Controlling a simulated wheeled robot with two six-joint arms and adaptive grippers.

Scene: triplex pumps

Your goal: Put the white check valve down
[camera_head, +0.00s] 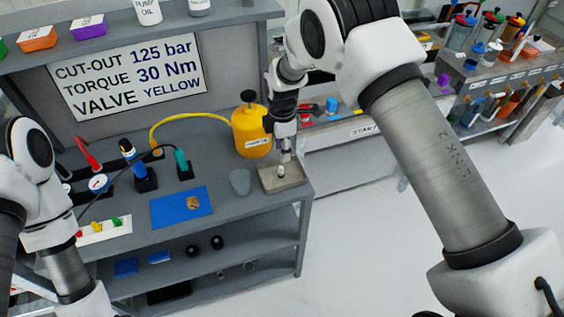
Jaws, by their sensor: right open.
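The white check valve (282,171) is a small pale piece at the right end of the grey workbench. It is on a beige-grey tray (294,184), below the tip of my right gripper (284,158). My right gripper points down and is open, with its fingers right above or around the valve; I cannot tell if they touch it. Red, yellow and green pieces stand on a white strip (97,233) at the bench's left front. My left arm comes in at the left edge; its gripper is out of view.
A yellow jug (252,132) with a hose stands just left of my right gripper. A grey cup (240,182) is beside the tray. Several tools stand at the back left. A sign (130,75) hangs behind.

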